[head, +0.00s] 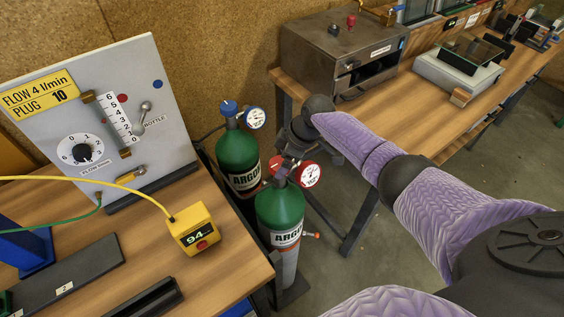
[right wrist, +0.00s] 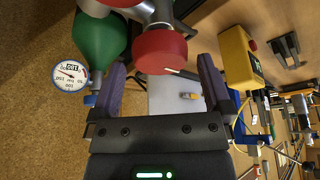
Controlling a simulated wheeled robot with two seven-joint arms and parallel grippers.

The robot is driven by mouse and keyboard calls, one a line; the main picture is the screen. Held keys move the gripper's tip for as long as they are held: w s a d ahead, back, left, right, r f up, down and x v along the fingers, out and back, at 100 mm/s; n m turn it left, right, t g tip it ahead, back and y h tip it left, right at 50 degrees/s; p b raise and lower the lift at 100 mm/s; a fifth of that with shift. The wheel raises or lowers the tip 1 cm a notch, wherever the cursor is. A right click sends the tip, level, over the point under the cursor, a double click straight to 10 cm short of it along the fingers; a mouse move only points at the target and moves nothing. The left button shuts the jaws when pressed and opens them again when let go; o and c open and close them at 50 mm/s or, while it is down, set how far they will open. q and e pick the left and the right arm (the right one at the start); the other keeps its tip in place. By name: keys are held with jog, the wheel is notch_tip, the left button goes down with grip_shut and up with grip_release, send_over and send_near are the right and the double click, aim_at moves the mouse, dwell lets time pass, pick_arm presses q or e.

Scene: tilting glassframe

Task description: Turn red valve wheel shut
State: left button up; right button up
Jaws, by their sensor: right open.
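In the right wrist view the red wheel (right wrist: 160,52) shows large, between the tips of my right gripper (right wrist: 161,72). The fingers are open, one on each side of the wheel, with visible gaps. In the head view my right gripper (head: 293,150) is a dark shape above and behind the wheel. My left gripper is not in view.
A second argon cylinder (head: 238,158) with a blue valve wheel (head: 229,108) and gauge (head: 255,118) stands close behind. A wooden table with a flow panel (head: 122,85) and yellow meter (head: 193,229) is left. A bench with a metal oven (head: 340,55) is behind.

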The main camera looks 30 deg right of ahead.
jog(key=shift+w+a+f, duration=0.15)
jog(key=shift+f, duration=0.4)
